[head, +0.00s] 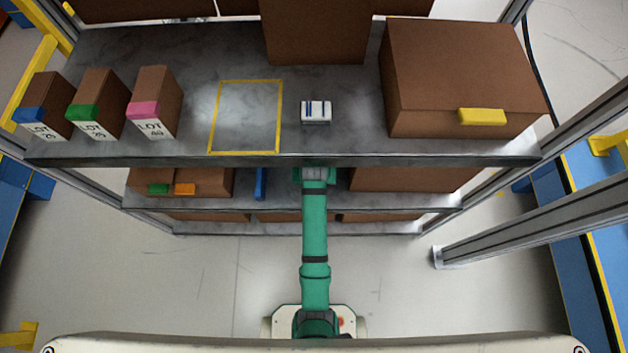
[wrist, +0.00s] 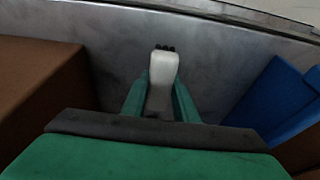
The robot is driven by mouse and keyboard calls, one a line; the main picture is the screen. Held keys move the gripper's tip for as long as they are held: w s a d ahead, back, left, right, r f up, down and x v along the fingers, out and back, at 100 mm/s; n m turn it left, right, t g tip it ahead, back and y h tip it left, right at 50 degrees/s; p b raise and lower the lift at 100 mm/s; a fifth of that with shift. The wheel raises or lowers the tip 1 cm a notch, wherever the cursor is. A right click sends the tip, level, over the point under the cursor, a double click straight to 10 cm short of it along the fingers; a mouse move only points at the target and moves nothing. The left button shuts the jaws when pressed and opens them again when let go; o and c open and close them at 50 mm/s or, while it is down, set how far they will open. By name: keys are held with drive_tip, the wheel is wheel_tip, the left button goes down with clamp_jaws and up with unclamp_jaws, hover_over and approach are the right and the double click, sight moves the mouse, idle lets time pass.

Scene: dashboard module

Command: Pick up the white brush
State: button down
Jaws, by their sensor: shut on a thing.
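The white brush (wrist: 162,72) shows in the wrist view as a pale, rounded body with small dark tufts at its far end. My gripper (wrist: 160,95) is shut on it, one green finger on each side. The brush's near part is hidden behind the dark gripper body. In the head view my green arm reaches to the second shelf, just under the front edge of the top shelf. My fingers and the brush are hidden there by the top shelf. Whether the brush still touches the shelf, I cannot tell.
The top shelf (head: 350,147) overhangs my wrist. Beside the brush stand a brown box (wrist: 40,85) and a blue object (wrist: 268,92). Grey shelf surface (wrist: 225,62) is bare around it. On the top shelf are several boxes and a small striped white box (head: 316,114).

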drive_tip(key=shift+r, duration=0.5)
drive_tip(key=shift+w+a+r, duration=0.15)
drive_tip(key=shift+w+r, duration=0.1)
drive_tip(key=shift+r, duration=0.35)
drive_tip(key=shift+w+a+r, duration=0.15)
drive_tip(key=shift+w+r, duration=0.05)
drive_tip(key=shift+r, duration=0.35)
drive_tip(key=w+a, duration=0.3)
drive_tip(key=w, duration=0.1)
drive_tip(key=w+a, duration=0.3)
drive_tip(key=w, duration=0.2)
drive_tip(key=w+a, duration=0.2)
drive_tip(key=w, duration=0.3)
drive_tip(key=shift+w+a+f, duration=0.1)
drive_tip(key=shift+w+a, duration=0.1)
drive_tip(key=shift+a, duration=0.2)
drive_tip(key=s+d, duration=0.3)
drive_tip(key=s, duration=0.1)
drive_tip(key=s+d+f, duration=0.1)
drive_tip(key=s+d, duration=0.2)
drive_tip(key=s, duration=0.2)
drive_tip(key=s+d+f, duration=0.1)
drive_tip(key=s+d, duration=0.2)
drive_tip(key=s, duration=0.1)
drive_tip(key=shift+s, duration=0.2)
drive_tip(key=shift+s+d, duration=0.15)
drive_tip(key=shift+s, duration=0.05)
